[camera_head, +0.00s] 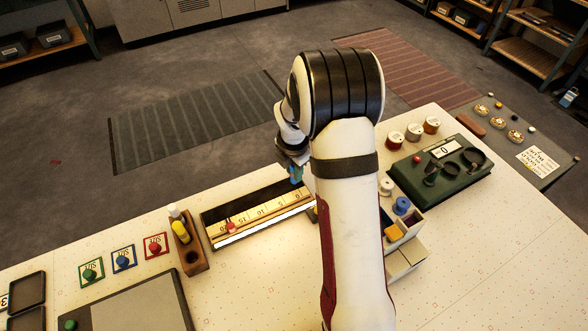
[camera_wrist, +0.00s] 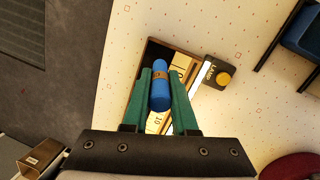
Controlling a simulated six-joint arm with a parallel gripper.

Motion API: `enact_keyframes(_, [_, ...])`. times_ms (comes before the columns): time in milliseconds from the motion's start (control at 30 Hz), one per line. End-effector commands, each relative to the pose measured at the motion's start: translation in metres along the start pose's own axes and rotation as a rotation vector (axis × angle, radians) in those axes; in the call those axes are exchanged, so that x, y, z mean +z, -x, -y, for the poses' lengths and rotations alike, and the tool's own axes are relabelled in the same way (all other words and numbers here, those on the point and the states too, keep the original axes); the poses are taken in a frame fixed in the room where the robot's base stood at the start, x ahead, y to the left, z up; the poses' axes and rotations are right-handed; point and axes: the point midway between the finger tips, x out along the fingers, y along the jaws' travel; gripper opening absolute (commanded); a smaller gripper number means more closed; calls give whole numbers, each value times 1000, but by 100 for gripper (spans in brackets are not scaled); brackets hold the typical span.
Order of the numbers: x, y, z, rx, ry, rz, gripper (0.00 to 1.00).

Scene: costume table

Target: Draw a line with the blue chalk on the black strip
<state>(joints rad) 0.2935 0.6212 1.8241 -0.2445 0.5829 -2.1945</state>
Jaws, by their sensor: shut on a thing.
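My gripper (camera_wrist: 161,100) is shut on the blue chalk (camera_wrist: 160,88), a blue stick with a tan band, held between green fingers in the wrist view. In the head view the gripper (camera_head: 296,176) hangs over the right part of the black strip (camera_head: 232,209), which lies along the far side of a board with a numbered yellow scale (camera_head: 262,211). My arm hides the right end of the board there. I cannot tell whether the chalk touches the strip. No blue line shows on the visible part of the strip.
A wooden holder (camera_head: 192,255) with a yellow stick stands left of the board. A red piece (camera_head: 231,226) sits on the scale. A box with compartments (camera_head: 404,232) and a dark green scale (camera_head: 440,170) stand on the right. Coloured knobs on cards lie at left.

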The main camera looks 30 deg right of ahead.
Motion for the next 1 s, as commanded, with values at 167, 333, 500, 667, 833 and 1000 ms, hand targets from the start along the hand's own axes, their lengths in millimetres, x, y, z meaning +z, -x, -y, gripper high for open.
enact_keyframes(167, [0,-2,0,-1,0,0,0])
enact_keyframes(333, [-1,-4,1,0,0,0,0])
enact_keyframes(500, [-1,-6,1,0,0,0,0])
enact_keyframes(667, [-1,-8,1,0,0,0,0])
enact_keyframes(833, [-1,-10,1,0,0,0,0])
enact_keyframes(1000, [-2,-12,2,-1,0,0,0])
